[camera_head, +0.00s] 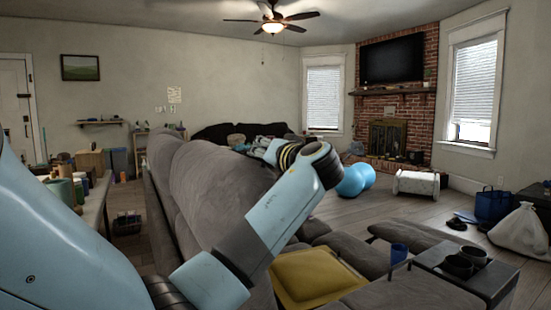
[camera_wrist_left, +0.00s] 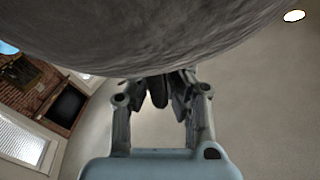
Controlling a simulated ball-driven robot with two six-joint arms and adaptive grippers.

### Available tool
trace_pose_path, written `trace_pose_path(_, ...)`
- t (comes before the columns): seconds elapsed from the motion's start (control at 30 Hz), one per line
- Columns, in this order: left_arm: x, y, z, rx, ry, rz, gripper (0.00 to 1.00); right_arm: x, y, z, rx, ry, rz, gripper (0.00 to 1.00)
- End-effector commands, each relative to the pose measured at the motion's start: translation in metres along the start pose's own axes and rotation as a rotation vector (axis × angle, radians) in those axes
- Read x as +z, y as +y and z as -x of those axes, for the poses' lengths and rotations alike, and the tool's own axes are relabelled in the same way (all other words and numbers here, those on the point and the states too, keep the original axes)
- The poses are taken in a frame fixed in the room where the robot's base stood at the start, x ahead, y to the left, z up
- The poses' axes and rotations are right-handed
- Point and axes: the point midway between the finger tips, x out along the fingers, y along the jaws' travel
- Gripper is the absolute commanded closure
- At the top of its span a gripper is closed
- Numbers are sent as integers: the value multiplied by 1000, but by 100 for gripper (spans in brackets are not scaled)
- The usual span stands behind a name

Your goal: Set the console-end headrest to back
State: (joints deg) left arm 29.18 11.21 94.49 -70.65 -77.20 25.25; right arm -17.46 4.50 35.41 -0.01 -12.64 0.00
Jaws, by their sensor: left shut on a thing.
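The grey sofa's nearer headrest (camera_head: 212,188), a rounded upright cushion, stands in the middle of the head view; I take it as the console-end one. The console (camera_head: 480,280) with dark cups is at the lower right. My left arm reaches across in front of this headrest, and its gripper (camera_head: 268,150) is by the headrest's upper right side, partly hidden by my wrist. In the left wrist view the headrest (camera_wrist_left: 160,35) fills the top as a grey curved surface, and my left gripper (camera_wrist_left: 158,88) is shut on its edge. The fingertips are partly hidden by it. My right gripper is not in view.
A second headrest (camera_head: 163,152) stands farther along the sofa. A yellow cushion (camera_head: 315,275) lies on the seat below my arm. A table (camera_head: 92,208) with jars is at the left. Open floor (camera_head: 400,212) lies beyond the sofa, near a blue ball (camera_head: 352,182).

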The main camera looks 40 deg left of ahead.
Motion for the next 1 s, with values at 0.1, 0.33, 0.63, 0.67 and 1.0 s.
trace_pose_path(0.1,12,-24,0,-3,2,91,100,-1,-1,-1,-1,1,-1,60)
trace_pose_path(0.33,37,-58,0,-1,2,251,100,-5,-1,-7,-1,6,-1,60)
trace_pose_path(0.63,58,-81,-1,0,1,378,100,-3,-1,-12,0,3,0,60)
trace_pose_path(0.67,59,-82,-1,1,0,384,100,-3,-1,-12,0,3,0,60)
trace_pose_path(1.0,64,-86,0,0,-4,408,100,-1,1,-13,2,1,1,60)
